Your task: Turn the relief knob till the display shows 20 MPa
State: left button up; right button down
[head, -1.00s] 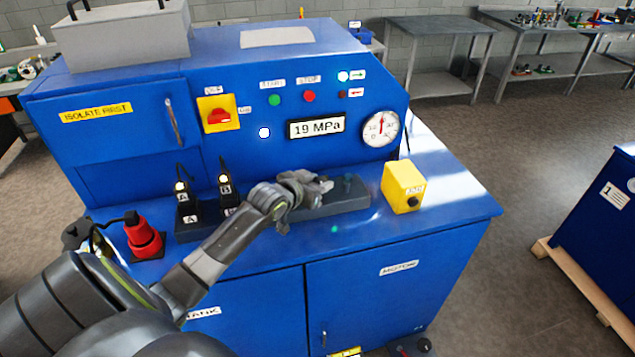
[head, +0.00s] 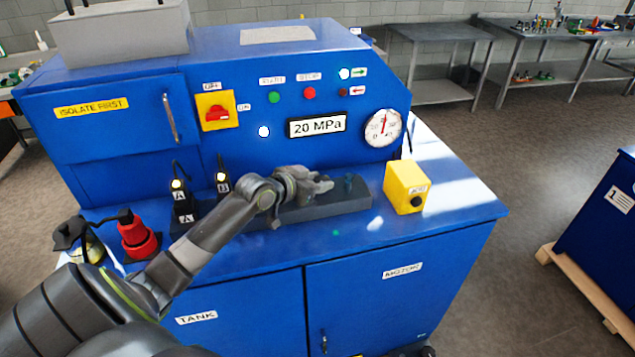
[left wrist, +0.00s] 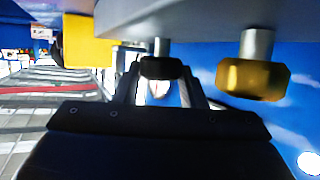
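The display (head: 317,125) on the blue panel reads 20 MPa. My left gripper (head: 322,186) is over the dark grey block (head: 355,199) on the cabinet top. In the left wrist view a black knob (left wrist: 160,68) on a metal stem lies between the fingertips (left wrist: 160,90), which flank it closely and look shut on it. I take this as the relief knob; no label on it shows. A brass-coloured knob (left wrist: 253,78) sits to its right, clear of the fingers. The gripper hides the black knob in the head view. My right gripper is not in view.
A yellow box (head: 405,187) stands right of the block. A round gauge (head: 383,129) is right of the display. The cabinet's front right top is clear.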

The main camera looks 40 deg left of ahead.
pick_arm(q)
jog(key=o, duration=0.4)
jog(key=shift+o, duration=0.2)
jog(key=shift+s, duration=0.15)
jog(key=shift+s+a+r, duration=0.1)
jog(key=shift+s, duration=0.15)
jog(key=b+v, duration=0.1)
jog(key=v, duration=0.7)
jog(key=p+v, duration=0.3)
jog(key=v, duration=0.5)
jog(key=shift+s+r+p, duration=0.25)
jog(key=shift+r+p, duration=0.05)
